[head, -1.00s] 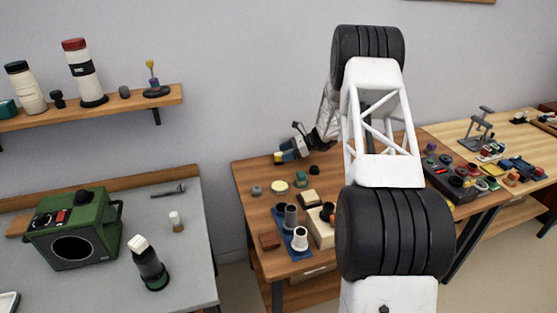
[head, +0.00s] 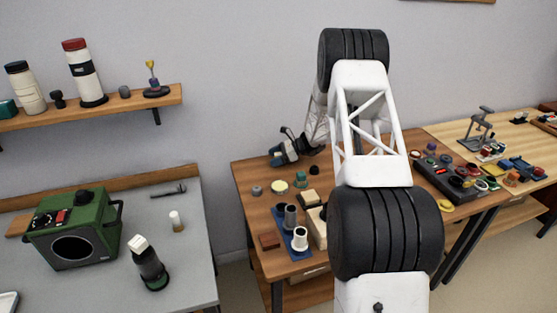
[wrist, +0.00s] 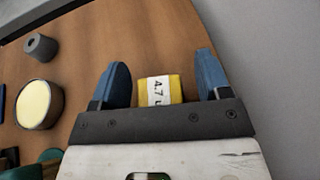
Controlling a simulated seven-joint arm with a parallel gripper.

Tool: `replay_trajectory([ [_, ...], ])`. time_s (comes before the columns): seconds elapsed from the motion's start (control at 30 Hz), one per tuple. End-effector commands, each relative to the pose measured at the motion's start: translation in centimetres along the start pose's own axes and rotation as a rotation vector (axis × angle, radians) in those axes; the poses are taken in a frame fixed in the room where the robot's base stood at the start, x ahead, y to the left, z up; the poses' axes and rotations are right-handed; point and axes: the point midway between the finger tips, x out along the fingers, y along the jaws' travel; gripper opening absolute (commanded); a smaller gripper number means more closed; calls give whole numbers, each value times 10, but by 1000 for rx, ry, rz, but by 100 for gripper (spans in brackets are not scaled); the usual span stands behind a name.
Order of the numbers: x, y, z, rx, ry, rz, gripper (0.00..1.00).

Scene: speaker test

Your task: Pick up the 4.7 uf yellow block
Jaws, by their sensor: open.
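The yellow block (wrist: 146,91), with a white label reading "4.7 u" before it is cut off, lies between the two blue fingers of my gripper (wrist: 163,72) in the wrist view. A gap shows between the block and each finger, and the gripper is open. The near end of the block is hidden behind the dark gripper bar. In the head view my gripper (head: 279,157) is low over the back left of the wooden table (head: 246,171); the block cannot be made out there.
In the wrist view a cream-topped round pot (wrist: 38,104) and a grey cylinder (wrist: 40,47) stand left of the fingers. Bare wood surrounds the yellow block.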

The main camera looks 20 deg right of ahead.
Motion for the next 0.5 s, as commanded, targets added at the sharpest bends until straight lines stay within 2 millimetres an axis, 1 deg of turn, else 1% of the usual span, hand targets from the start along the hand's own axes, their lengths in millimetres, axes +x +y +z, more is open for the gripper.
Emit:
replay_trajectory([
  [0.2, 0, 0, 0, 0, 0, 0, 70],
  [0.23, 0, 0, 0, 0, 0, 0, 69],
  [0.5, 0, 0, 0, 0, 0, 0, 27],
])
